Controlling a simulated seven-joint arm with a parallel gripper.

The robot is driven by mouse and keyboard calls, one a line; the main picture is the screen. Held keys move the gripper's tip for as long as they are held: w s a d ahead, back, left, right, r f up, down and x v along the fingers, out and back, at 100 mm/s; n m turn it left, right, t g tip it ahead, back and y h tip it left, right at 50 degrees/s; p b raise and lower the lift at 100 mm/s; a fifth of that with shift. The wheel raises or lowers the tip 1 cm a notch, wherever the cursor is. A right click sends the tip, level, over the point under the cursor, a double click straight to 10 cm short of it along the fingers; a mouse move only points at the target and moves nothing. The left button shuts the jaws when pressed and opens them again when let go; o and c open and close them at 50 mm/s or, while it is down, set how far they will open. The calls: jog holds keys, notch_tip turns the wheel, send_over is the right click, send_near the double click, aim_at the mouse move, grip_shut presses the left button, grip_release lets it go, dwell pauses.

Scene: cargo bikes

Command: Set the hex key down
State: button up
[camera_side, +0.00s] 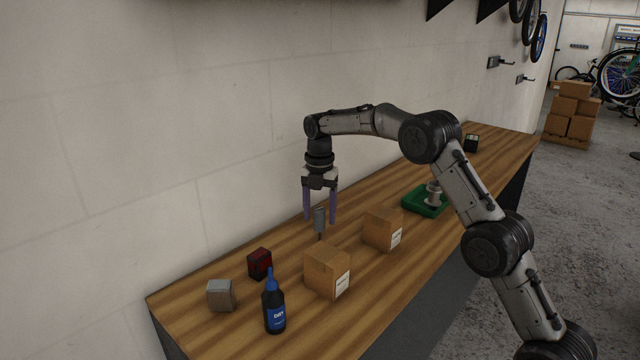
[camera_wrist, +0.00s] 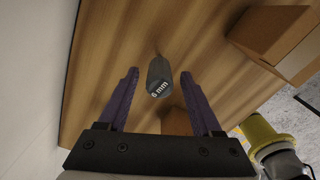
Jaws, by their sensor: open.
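The hex key (camera_side: 320,220) has a grey handle and stands upright on the wooden bench, with a thin shaft below the handle. In the wrist view its handle end (camera_wrist: 158,78) reads "6 mm". My gripper (camera_side: 320,218) points down over the bench, with its purple fingers on either side of the handle. The fingers are spread, and in the wrist view (camera_wrist: 158,85) there is a gap between each finger and the handle. I cannot tell where the shaft's tip meets the bench.
Two cardboard boxes (camera_side: 327,272) (camera_side: 382,229) stand in front of the gripper. A blue-capped bottle (camera_side: 274,305), a red-and-black box (camera_side: 260,263) and a grey block (camera_side: 221,295) are at the near left. A green tray (camera_side: 411,202) lies to the right. The wall runs close behind.

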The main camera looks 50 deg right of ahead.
notch_tip(320, 180, up, 10)
jog(key=shift+f, duration=0.2)
jog(key=shift+s+a+r, duration=0.1)
jog(key=shift+s+r, duration=0.1)
jog(key=shift+r, duration=0.35)
jog(key=s+a+r+m+t, duration=0.1)
jog(key=s+a+r+m, duration=0.25)
jog(key=s, duration=0.35)
jog(key=s+a+r+m+t, duration=0.1)
jog(key=s+a+r+m, duration=0.1)
jog(key=s+m, duration=0.35)
jog(key=s+a+r+m+t, duration=0.1)
jog(key=s+a+r+m, duration=0.15)
jog(key=s, duration=0.45)
jog(key=s+a+f+m+t, duration=0.1)
jog(key=s+f+m, duration=0.3)
jog(key=s, duration=0.5)
jog(key=s+a+f+m+t, duration=0.1)
jog(key=s+f+m, duration=0.3)
jog(key=s, duration=0.5)
jog(key=m, duration=0.2)
jog(key=shift+a+f+m+t, duration=0.3)
jog(key=shift+a+f+m, duration=0.05)
jog(key=shift+o, duration=0.5)
jog(key=shift+s+f+m, duration=0.3)
jog(key=shift+f, duration=0.1)
